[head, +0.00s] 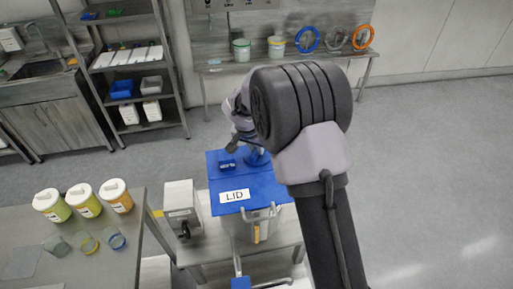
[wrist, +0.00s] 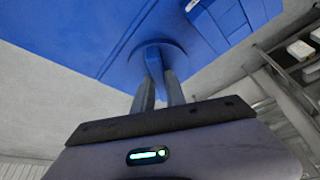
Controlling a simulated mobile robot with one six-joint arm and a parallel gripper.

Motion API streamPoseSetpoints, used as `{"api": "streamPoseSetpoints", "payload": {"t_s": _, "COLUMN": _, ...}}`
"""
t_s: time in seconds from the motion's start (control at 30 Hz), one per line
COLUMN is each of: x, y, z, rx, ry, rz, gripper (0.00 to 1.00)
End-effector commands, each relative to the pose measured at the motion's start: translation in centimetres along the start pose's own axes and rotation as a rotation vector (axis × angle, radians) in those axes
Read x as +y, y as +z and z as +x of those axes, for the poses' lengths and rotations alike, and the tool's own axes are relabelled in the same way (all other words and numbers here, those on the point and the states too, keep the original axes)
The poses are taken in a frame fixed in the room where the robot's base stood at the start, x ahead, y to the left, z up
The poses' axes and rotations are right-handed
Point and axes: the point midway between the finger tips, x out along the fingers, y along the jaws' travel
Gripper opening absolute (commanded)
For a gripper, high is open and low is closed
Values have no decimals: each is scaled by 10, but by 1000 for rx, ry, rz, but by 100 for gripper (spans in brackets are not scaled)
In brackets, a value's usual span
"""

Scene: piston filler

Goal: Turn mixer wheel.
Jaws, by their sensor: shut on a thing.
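The mixer wheel (wrist: 153,55) is a round blue disc with an upright blue stub, on top of the blue lid. In the wrist view my gripper (wrist: 158,82) has its two grey fingers shut on the stub, one on each side. In the head view the wheel (head: 257,158) shows only in part behind my arm. The blue lid (head: 265,187), marked LID, covers the hopper (head: 240,226). My fingertips are hidden in the head view.
A small blue raised part (head: 228,164) sits on the lid left of the wheel. A grey box (head: 181,207) stands left of the hopper. A table with several jars (head: 84,199) is at left, and a shelf (head: 127,65) stands behind. Floor at right is clear.

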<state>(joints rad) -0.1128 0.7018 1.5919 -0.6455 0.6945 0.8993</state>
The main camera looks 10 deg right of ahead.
Motion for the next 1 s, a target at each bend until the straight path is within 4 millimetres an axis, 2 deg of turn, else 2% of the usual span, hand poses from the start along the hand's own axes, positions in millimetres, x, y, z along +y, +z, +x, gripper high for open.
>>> {"api": "streamPoseSetpoints", "payload": {"t_s": 0.37, "x": 1, "y": 0, "z": 0, "rx": 0, "ry": -33, "rz": -78, "gripper": 0}}
{"api": "streamPoseSetpoints", "payload": {"t_s": 1.0, "x": 4, "y": -2, "z": 0, "rx": 2, "ry": -251, "rz": -598, "gripper": 0}}
